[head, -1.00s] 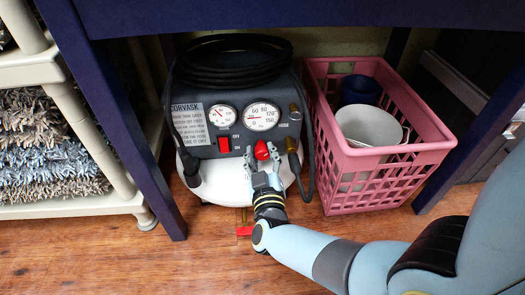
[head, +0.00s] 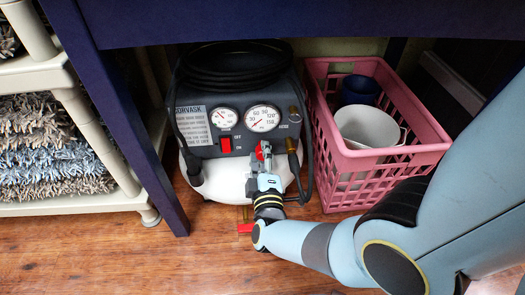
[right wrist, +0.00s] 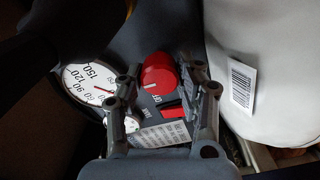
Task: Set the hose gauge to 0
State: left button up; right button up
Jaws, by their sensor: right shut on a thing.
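A small white and grey air compressor (head: 222,183) stands on the wood floor under a dark blue table. Its panel has a small gauge (head: 225,118) and a larger gauge (head: 262,118) beside the word HOSE. The larger gauge's needle points down-left, near the low end of the scale; this gauge also shows in the right wrist view (right wrist: 88,85). My right gripper (head: 263,153) is shut on the red knob (right wrist: 158,74) below the larger gauge. The fingers partly hide the knob in the head view. My left gripper is not in view.
A red rocker switch (head: 226,145) sits left of the knob, close to the gripper. A black hose (head: 232,65) is coiled on top. A cream shelf (head: 70,203) with rugs stands left, beyond the blue table leg.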

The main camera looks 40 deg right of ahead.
jog(key=shift+n, duration=0.4)
jog(key=shift+f, duration=0.1)
jog(key=o, duration=1.1)
jog(key=shift+a, duration=0.1)
jog(key=shift+o, duration=0.2)
